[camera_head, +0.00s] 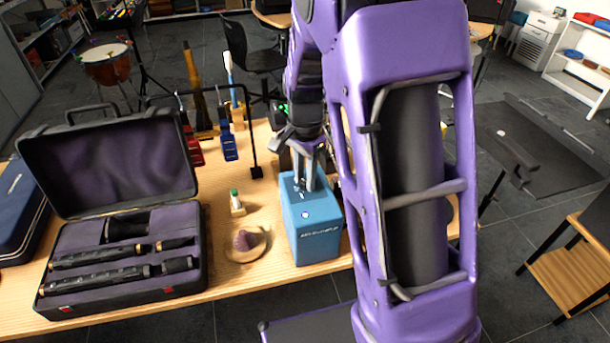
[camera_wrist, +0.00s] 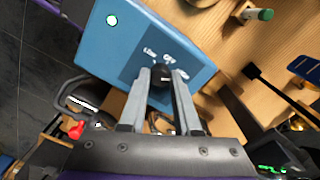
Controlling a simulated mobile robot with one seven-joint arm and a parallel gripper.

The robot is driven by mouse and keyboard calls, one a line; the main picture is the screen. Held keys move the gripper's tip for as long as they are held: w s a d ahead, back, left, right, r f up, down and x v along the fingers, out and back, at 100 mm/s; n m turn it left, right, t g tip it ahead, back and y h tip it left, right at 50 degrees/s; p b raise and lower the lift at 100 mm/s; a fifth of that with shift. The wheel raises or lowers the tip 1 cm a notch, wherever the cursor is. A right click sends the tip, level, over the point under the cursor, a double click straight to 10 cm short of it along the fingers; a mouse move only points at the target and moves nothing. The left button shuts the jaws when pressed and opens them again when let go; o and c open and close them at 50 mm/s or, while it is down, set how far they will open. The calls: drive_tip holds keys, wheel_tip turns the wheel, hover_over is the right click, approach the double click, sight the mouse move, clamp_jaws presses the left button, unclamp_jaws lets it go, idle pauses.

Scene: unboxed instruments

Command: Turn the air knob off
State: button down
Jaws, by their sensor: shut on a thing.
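A blue box (camera_head: 313,236) stands on the wooden table near its front edge in the head view, partly hidden by my purple arm. In the wrist view the blue box (camera_wrist: 125,42) shows a dark label panel with "Low" and "Off" lettering and a black knob (camera_wrist: 160,78). My gripper (camera_wrist: 161,84) is shut on the black knob, one finger on each side. In the head view my gripper (camera_head: 306,172) reaches down onto the top of the box. The knob's pointer is hidden, so its setting cannot be told.
An open black case (camera_head: 128,290) with woodwind parts lies at left. A cone-shaped thing on a round wooden base (camera_head: 246,246) and a small green-capped bottle (camera_head: 236,201) stand left of the box. A black rack with hanging blue and red items (camera_head: 229,142) stands behind.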

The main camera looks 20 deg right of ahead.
sight(305, 181)
idle(0.3)
drive_tip(key=n, duration=0.5)
drive_tip(key=shift+n, duration=0.3)
drive_tip(key=n, duration=0.6)
idle(0.4)
drive_tip(key=c, duration=0.6)
unclamp_jaws()
drive_tip(key=shift+r, duration=0.1)
wheel_tip(305, 181, up, 17)
drive_tip(key=shift+r+p, duration=0.15)
drive_tip(key=shift+p, duration=0.7)
